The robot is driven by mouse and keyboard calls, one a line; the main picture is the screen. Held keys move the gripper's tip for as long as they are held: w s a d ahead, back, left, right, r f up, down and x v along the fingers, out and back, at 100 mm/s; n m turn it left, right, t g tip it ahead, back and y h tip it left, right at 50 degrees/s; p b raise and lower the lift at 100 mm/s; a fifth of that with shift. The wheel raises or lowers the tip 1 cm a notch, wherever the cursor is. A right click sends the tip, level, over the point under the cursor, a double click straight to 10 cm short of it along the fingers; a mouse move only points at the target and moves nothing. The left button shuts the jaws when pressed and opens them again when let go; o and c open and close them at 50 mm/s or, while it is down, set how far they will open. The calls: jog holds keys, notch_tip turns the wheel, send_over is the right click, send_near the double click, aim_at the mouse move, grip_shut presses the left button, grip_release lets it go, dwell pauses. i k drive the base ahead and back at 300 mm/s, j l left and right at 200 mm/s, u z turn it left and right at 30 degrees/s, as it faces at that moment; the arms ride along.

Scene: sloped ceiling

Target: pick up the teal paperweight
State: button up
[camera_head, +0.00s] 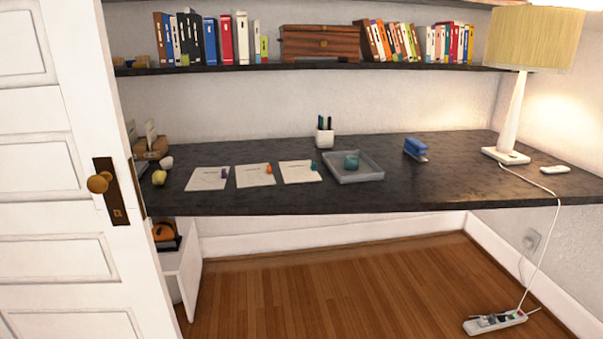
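A rounded teal object (351,162), the larger of two teal things, sits inside a shallow grey tray (372,177) on the dark desk. A smaller teal object (313,166) stands on the right edge of the rightmost white paper sheet (298,174), just left of the tray. Either could be the teal paperweight; I cannot tell which from this view. My gripper is not in view.
Purple (224,173) and orange (268,169) objects rest on two other sheets. A pen cup (325,137), blue stapler (416,149) and lamp (506,153) stand on the desk (440,184). A shelf (330,66) hangs above. A white door (60,220) is at left.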

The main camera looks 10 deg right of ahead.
aim_at(350, 163)
jog(key=i+z, duration=0.15)
jog(key=z, duration=0.25)
jog(key=i+j+z, duration=0.1)
jog(key=z, duration=0.3)
jog(key=i+j+z, duration=0.15)
jog(key=z, duration=0.25)
jog(key=i+j+z, duration=0.15)
jog(key=j, duration=0.15)
jog(key=i+j+z, duration=0.15)
jog(key=j, duration=0.15)
jog(key=i+j+z, duration=0.2)
jog(key=i+j, duration=0.1)
jog(key=j, duration=0.3)
jog(key=i+j, duration=0.1)
jog(key=j, duration=0.25)
jog(key=i+j, duration=0.15)
jog(key=j, duration=0.25)
jog(key=i+j, duration=0.3)
jog(key=i, duration=0.2)
jog(key=i+j, duration=0.35)
jog(key=i, duration=0.15)
